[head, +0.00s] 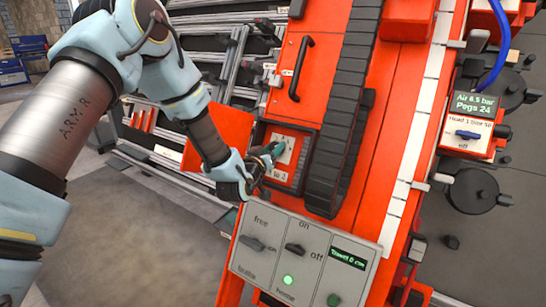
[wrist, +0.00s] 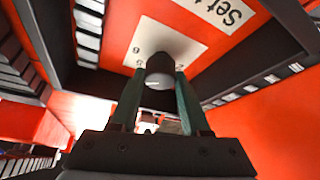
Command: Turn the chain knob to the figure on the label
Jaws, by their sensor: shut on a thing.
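My gripper (head: 272,152) reaches into an open recess in the orange machine. In the wrist view its two green fingers (wrist: 159,84) are shut on the dark round chain knob (wrist: 160,65), one on each side. The knob stands on a white dial plate (wrist: 180,43) with small marks; its pointer cannot be made out. A white label (wrist: 224,14) beside it starts "Set t", the rest cut off. In the head view the label (head: 281,176) seems to end in "to 2", partly hidden by my gripper. The knob is mostly hidden there.
An open orange flap (head: 217,138) stands left of the recess, close to my arm. A black cable chain (head: 345,110) runs along its right. Below is a grey panel (head: 300,258) with switches and a green lamp. Recess walls closely surround my gripper.

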